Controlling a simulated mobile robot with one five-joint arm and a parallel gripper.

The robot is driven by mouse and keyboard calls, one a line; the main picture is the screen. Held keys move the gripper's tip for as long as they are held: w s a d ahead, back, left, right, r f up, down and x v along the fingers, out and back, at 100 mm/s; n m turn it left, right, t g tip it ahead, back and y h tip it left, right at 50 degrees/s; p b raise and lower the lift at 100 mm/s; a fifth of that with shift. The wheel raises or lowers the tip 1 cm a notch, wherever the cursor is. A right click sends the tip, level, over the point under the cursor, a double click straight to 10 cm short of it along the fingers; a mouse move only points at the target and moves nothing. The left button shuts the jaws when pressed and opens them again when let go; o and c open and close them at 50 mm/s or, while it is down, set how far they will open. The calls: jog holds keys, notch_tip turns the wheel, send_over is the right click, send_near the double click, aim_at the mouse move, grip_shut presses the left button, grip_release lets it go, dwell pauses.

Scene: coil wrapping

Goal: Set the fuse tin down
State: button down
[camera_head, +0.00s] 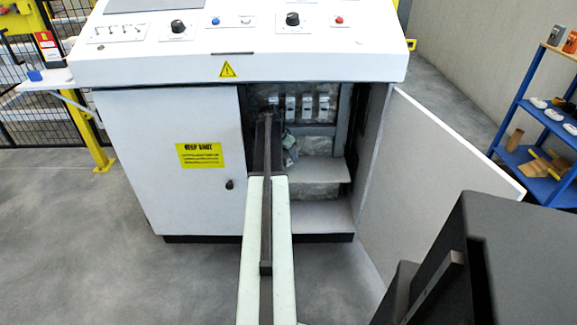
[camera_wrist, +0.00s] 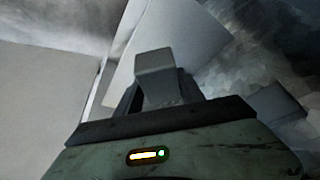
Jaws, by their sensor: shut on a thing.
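My gripper (camera_wrist: 158,92) shows in the wrist view with its dark fingers on either side of a plain grey block, which I take to be the fuse tin (camera_wrist: 155,68). It is shut on this block. In the head view my pale green arm reaches into the open cabinet (camera_head: 320,215) under the console. A small grey-green shape, seemingly my gripper (camera_head: 291,150), shows beside the arm's dark end, above the cabinet's inner shelf (camera_head: 315,171). The tin cannot be made out there. Whether it touches a surface is unclear.
The cabinet's white door (camera_head: 440,175) stands open to the right. Several grey fuse units (camera_head: 307,104) line the cabinet's back wall. A lower ledge (camera_head: 325,214) lies below the shelf. A blue rack (camera_head: 545,125) stands far right. The floor at left is clear.

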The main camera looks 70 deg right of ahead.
aim_at(291, 172)
jog(key=f+b, duration=0.2)
jog(key=shift+d+f+b, duration=0.2)
jog(key=shift+f+b, duration=0.15)
jog(key=shift+b, duration=0.05)
notch_tip(291, 172, down, 4)
jog(key=b, duration=0.4)
jog(key=shift+f, duration=0.1)
jog(key=shift+w+d+f+b, duration=0.15)
jog(key=shift+d+f+b, duration=0.1)
jog(key=shift+b, duration=0.1)
jog(key=shift+a+r, duration=0.1)
jog(key=shift+r, duration=0.1)
jog(key=shift+f, duration=0.2)
jog(key=c, duration=0.7)
grip_release()
jog(key=shift+r, duration=0.1)
